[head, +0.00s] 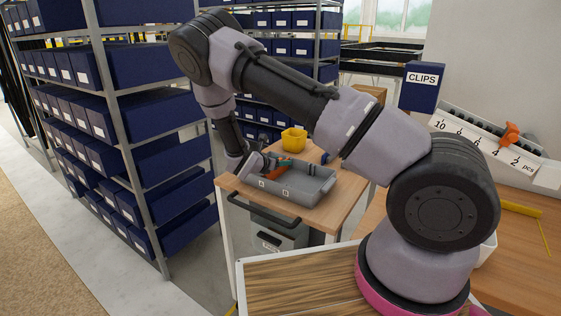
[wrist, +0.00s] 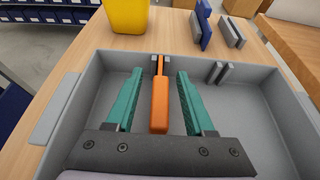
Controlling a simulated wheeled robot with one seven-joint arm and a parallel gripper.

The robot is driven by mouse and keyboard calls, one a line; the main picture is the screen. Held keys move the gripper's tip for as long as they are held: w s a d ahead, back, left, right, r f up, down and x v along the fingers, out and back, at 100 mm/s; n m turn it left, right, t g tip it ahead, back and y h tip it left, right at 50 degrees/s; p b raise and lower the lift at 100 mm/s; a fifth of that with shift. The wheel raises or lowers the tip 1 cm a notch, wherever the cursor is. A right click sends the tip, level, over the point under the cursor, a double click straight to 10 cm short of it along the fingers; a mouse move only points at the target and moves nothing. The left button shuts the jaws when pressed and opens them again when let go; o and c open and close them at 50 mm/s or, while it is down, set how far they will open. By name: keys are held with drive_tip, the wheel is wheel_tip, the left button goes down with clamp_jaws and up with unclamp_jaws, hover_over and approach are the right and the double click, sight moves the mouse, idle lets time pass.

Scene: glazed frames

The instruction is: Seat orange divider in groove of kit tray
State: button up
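The grey kit tray (head: 312,196) sits on the wooden top of a cart, with labels A and B on its near side. It fills much of the wrist view (wrist: 262,112). The orange divider (wrist: 160,104) is inside the tray, its far end at a pair of upright ribs on the far wall. I cannot tell whether its lower edge is fully down. My gripper (wrist: 158,72) has its teal fingers spread on both sides of the divider, with a gap on each side. In the head view the gripper (head: 272,166) is low over the tray's left part.
A yellow bin (wrist: 128,16) stands behind the tray. A second rib pair (wrist: 220,72) on the far wall is empty. A blue piece (wrist: 201,26) and a grey piece (wrist: 231,32) stand behind the tray. Shelving with blue boxes (head: 150,65) rises at left.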

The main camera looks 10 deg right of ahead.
drive_tip(key=shift+a, duration=0.1)
drive_tip(key=v, duration=1)
drive_tip(key=shift+s+a+r, duration=0.1)
drive_tip(key=shift+s+r, duration=0.05)
drive_tip(key=shift+s, duration=0.05)
drive_tip(key=s+d+r+m+g+y, duration=0.2)
drive_tip(key=s+d+r+m+g, duration=0.2)
drive_tip(key=s+d+r+m, duration=0.4)
drive_tip(key=s+d+r+m+g+y, duration=0.25)
drive_tip(key=d+r+m+g, duration=0.2)
drive_tip(key=r+m, duration=0.6)
drive_tip(key=s+r+m+t+y, duration=0.6)
drive_tip(key=s+r+m, duration=0.6)
drive_tip(key=s+r, duration=0.5)
drive_tip(key=shift+s+d+r+m+y, duration=0.25)
drive_tip(key=shift+s+r+m+y, duration=0.1)
drive_tip(key=shift+s+y, duration=0.25)
